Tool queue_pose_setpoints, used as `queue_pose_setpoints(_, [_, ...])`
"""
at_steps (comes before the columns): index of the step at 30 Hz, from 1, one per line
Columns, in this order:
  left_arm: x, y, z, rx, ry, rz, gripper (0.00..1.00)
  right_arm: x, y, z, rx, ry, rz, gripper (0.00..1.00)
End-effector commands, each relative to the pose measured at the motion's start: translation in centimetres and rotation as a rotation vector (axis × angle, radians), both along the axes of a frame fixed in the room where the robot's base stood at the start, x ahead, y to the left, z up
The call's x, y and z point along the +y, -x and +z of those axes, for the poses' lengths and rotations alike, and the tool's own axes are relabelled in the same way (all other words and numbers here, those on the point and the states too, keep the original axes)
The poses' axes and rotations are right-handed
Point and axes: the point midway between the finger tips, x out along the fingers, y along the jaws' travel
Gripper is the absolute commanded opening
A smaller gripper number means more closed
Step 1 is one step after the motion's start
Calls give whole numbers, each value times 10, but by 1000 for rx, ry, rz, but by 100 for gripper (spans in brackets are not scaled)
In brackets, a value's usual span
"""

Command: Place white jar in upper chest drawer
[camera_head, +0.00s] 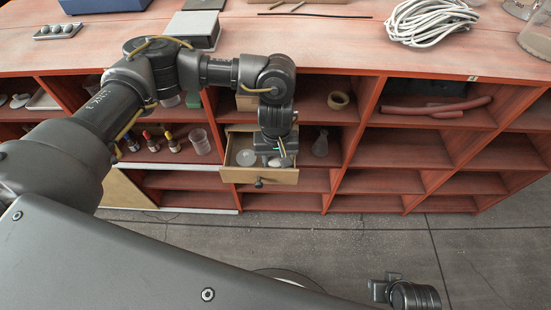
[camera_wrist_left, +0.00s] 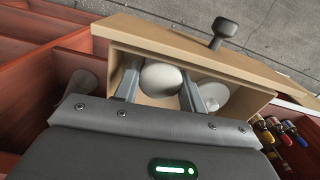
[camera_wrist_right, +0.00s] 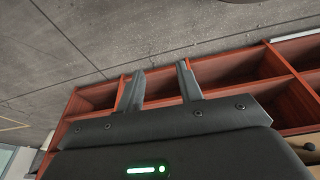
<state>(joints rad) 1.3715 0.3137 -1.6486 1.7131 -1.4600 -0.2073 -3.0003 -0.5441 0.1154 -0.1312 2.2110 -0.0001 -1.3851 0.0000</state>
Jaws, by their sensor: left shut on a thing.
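The white jar (camera_wrist_left: 160,78) is between the fingers of my left gripper (camera_wrist_left: 159,92) in the left wrist view. This gripper is shut on it, inside the open wooden drawer (camera_wrist_left: 185,42). In the head view the drawer (camera_head: 258,177) is pulled out of the red chest, and my left gripper (camera_head: 283,156) reaches down into its right part. Whether the jar touches the drawer floor is unclear. My right gripper (camera_wrist_right: 158,85) has its fingers apart with nothing between them, away from the chest in the head view.
A white round piece (camera_head: 246,158) lies in the drawer's left part. The red chest (camera_head: 390,183) has open compartments; one holds a glass flask (camera_head: 320,146) right of the drawer. A white cable coil (camera_head: 432,20) lies on top. The concrete floor (camera_head: 370,235) in front is clear.

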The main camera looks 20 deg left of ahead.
Motion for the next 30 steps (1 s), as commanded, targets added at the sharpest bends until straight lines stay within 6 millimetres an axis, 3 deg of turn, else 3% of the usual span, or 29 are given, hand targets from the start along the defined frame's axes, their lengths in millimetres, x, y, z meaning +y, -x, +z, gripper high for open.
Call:
queue_pose_setpoints(1, [0,0,0,0,0,0,7,0,1,1,2,0,0,36])
queue_pose_setpoints(2, [0,0,0,0,0,0,42,0,2,1,3,1,0,36])
queue_pose_setpoints(7, [0,0,0,0,0,0,63,0,1,0,1,0,0,36])
queue_pose_setpoints(18, [0,0,3,0,0,1,63,0,-5,2,-13,0,0,36])
queue_pose_setpoints(25, [0,0,18,-1,1,1,63,2,-5,-34,20,0,5,36])
queue_pose_setpoints(30, [0,-2,62,-8,1,-2,63,2,-4,-47,21,0,5,36])
